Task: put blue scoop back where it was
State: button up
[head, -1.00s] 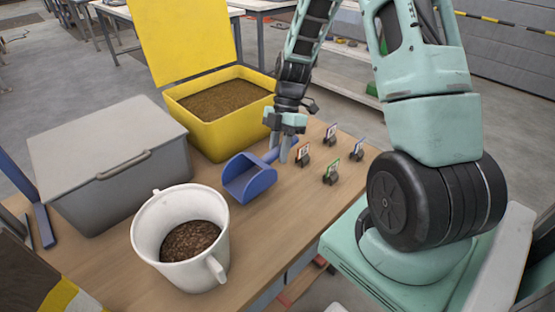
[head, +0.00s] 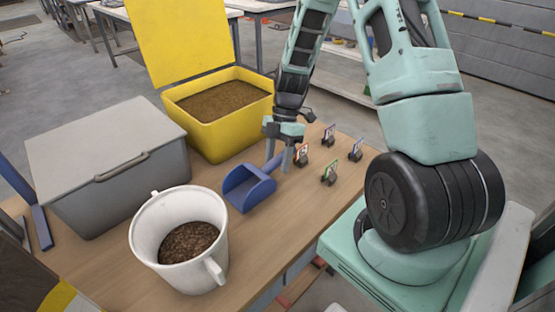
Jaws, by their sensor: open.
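The blue scoop (head: 249,188) lies on the wooden table between the white bucket and the small tags, its open mouth toward the lower left and its handle toward the upper right. My gripper (head: 279,160) is open above the handle end of the scoop, its fingers pointing down on either side of the handle in the picture. I cannot tell whether the fingers touch the handle. The gripper partly hides the handle's end.
A yellow bin (head: 232,131) with its lid raised holds brown pellets behind the scoop. A lidded grey box (head: 118,190) stands at left. A white bucket (head: 212,248) with dark pellets stands in front. Several small tag holders, one with a green tag (head: 329,174), stand to the right.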

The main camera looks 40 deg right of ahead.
jog(key=v, duration=1.1)
jog(key=s+a+r+m+h, duration=0.1)
jog(key=s+a+r+m, duration=0.15)
jog(key=a, duration=0.75)
jog(key=s+a+r+m+h, duration=0.2)
jog(key=s+a, duration=0.1)
jog(key=a, duration=0.8)
jog(key=s+a+m+t, duration=0.1)
jog(key=s+a+m, duration=0.1)
jog(key=s+a, duration=0.2)
jog(key=s+a+m+t+h, duration=0.1)
jog(key=s+a+m, duration=0.2)
jog(key=s, duration=0.8)
jog(key=a+r, duration=0.1)
jog(key=a, duration=0.1)
jog(key=shift+a+m, duration=0.35)
